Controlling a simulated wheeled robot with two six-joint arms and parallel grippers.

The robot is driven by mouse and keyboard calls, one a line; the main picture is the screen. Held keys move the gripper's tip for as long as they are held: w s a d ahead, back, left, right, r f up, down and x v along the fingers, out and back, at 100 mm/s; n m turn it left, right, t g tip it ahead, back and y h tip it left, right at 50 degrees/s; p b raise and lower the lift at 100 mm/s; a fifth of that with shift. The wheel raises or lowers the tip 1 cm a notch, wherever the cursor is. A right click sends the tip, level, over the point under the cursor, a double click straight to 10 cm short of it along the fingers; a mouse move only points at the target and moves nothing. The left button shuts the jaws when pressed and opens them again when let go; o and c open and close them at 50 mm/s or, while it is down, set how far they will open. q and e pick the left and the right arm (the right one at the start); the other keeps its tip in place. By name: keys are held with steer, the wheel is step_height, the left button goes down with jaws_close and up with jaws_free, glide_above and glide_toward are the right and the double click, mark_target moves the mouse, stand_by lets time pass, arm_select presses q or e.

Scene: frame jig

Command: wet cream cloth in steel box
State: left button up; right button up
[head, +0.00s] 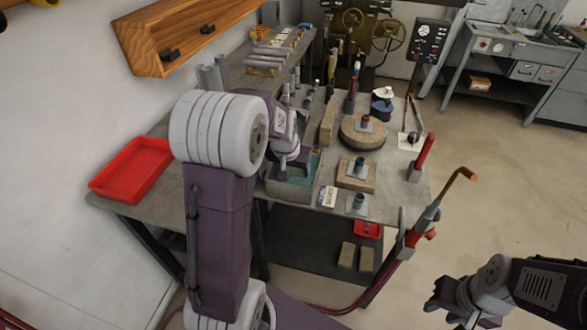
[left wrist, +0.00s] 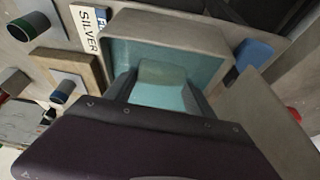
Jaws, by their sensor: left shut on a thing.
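The steel box (head: 288,194) stands at the front of the workbench with blue-green liquid in it. In the left wrist view the grey box (left wrist: 185,22) fills the upper middle. My left gripper (left wrist: 160,90) reaches down into it, its fingers shut on a pale, green-tinted piece that looks like the cream cloth (left wrist: 160,72). The cloth's lower part is hard to make out through the liquid. In the head view my left gripper (head: 296,168) is over the box and the cloth is hidden. My right gripper (head: 438,298) is apart at lower right, its finger opening unclear.
A red tray (head: 132,168) lies on the bench at left. A label card (head: 327,196), a wooden block with a peg (head: 357,175) and a round stone-like disc (head: 363,132) stand right of the box. A torch (head: 430,215) stands at the bench's right edge.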

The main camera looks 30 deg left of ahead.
arm_select(q)
step_height(320, 180, up, 7)
steer(key=p, duration=0.6)
steer(key=shift+p, duration=0.3)
stand_by(0.9)
step_height(320, 180, up, 6)
steer(key=p, duration=0.5)
stand_by(0.3)
